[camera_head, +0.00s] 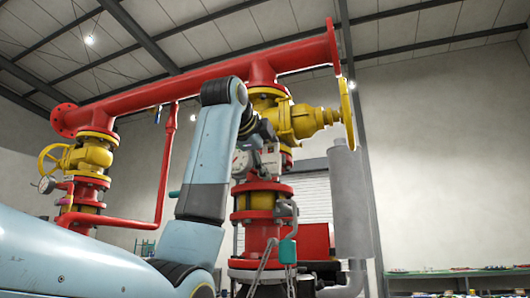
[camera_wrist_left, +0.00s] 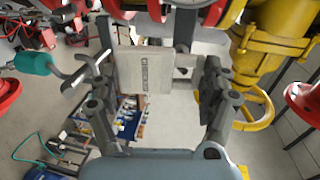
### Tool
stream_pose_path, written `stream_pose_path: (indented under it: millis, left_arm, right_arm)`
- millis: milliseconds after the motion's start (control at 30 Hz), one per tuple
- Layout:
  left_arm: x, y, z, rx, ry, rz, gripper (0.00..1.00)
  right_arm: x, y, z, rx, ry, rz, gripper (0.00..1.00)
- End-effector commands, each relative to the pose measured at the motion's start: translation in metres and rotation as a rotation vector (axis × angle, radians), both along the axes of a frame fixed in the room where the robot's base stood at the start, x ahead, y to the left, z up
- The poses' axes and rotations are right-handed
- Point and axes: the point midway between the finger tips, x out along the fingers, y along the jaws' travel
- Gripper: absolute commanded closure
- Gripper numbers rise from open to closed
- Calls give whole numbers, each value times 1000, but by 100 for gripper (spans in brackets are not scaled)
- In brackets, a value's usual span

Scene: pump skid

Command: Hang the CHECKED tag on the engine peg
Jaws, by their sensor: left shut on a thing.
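My left gripper (camera_wrist_left: 155,72) shows in the left wrist view, shut on a pale flat tag (camera_wrist_left: 145,72). The tag has dark lettering running sideways along it; it looks like CHECKED. In the head view my left gripper (camera_head: 264,134) is up by the red and yellow pipework, partly hidden by my own arm. I cannot make out the engine peg in either view. My right gripper is not in view.
A red overhead pipe (camera_head: 200,84) and a yellow valve (camera_head: 300,120) are close to my left gripper. A grey vertical cylinder (camera_head: 348,205) stands to the right. In the left wrist view, a yellow valve body (camera_wrist_left: 275,45) is at the right and a teal handle (camera_wrist_left: 35,63) at the left.

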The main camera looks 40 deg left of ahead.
Motion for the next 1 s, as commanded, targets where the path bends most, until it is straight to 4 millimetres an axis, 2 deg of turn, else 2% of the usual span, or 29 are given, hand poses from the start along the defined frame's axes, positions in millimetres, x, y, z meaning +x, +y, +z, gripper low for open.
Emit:
stream_pose_path:
  millis: [500,1000]
  left_arm:
    - [19,5,-1,0,1,0,50]
    - [22,5,-2,0,-1,0,50]
  right_arm:
    - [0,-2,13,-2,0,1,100]
    - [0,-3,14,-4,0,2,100]
